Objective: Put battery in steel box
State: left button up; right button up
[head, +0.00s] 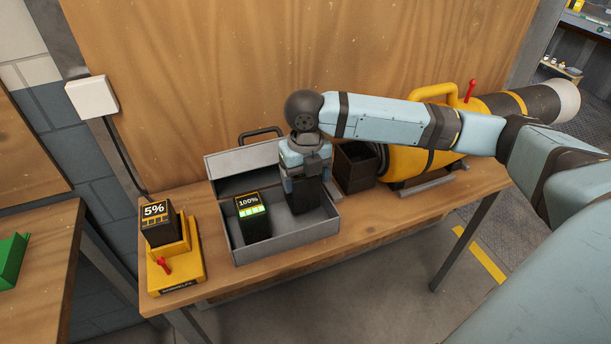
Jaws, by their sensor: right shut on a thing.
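The steel box (290,248) is a grey open case on the wooden table, its lid raised at the back. A black battery (252,222) reading 100% with green bars stands in its left part. My right gripper (303,182) points down over the right part of the box. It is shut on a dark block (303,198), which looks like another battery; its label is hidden. Its lower end is inside the box outline, and I cannot tell if it touches the floor. Another battery (157,227) reading 5% stands on a yellow charger (178,262) at the left. My left gripper is not in view.
A dark open holder (356,168) stands just right of the box, beside a yellow and black machine (410,160) with a red lever. A red switch (163,265) is on the charger's front. A wooden panel (250,70) rises behind the table. My right arm spans the right side.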

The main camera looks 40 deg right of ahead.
jog(key=shift+r, duration=0.1)
jog(key=shift+f, duration=0.25)
jog(key=shift+s+f+p, duration=0.2)
jog(key=shift+f+p, duration=0.1)
jog(key=o, duration=1.1)
jog(key=shift+f, duration=0.1)
jog(key=shift+r+b, duration=0.25)
jog(key=shift+b, duration=0.1)
notch_tip(320, 180, up, 13)
jog(key=shift+w+p, duration=0.15)
jog(key=shift+p, duration=0.2)
jog(key=shift+f, duration=0.2)
